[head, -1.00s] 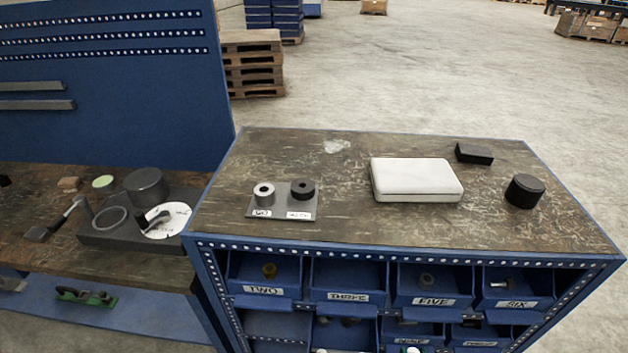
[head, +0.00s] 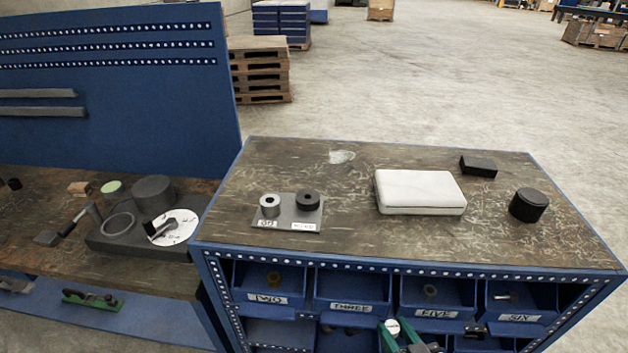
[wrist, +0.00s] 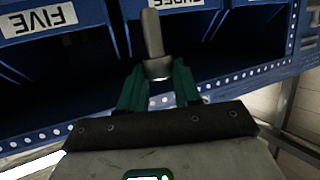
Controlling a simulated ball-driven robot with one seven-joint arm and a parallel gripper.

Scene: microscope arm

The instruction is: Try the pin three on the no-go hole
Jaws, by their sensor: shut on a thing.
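My gripper (head: 408,338) shows at the bottom edge of the head view, in front of the bins. In the wrist view its green fingers (wrist: 158,78) are shut on a grey pin (wrist: 153,35), a slim shaft with a wider collar at the fingers. The pin's pale round end (head: 392,326) shows in the head view. The no-go hole is in the black ring (head: 308,202), on the right of a grey plate (head: 290,219) on the cabinet top. The silver go ring (head: 269,206) stands at its left. Both holes look empty. My gripper is below and right of the plate.
The blue cabinet's front holds labelled bins, with THREE (head: 350,308) and FIVE (head: 436,313) near my gripper. A white case (head: 420,192), a black block (head: 478,167) and a black cylinder (head: 528,205) stand right of the plate. A workbench (head: 60,235) is at left.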

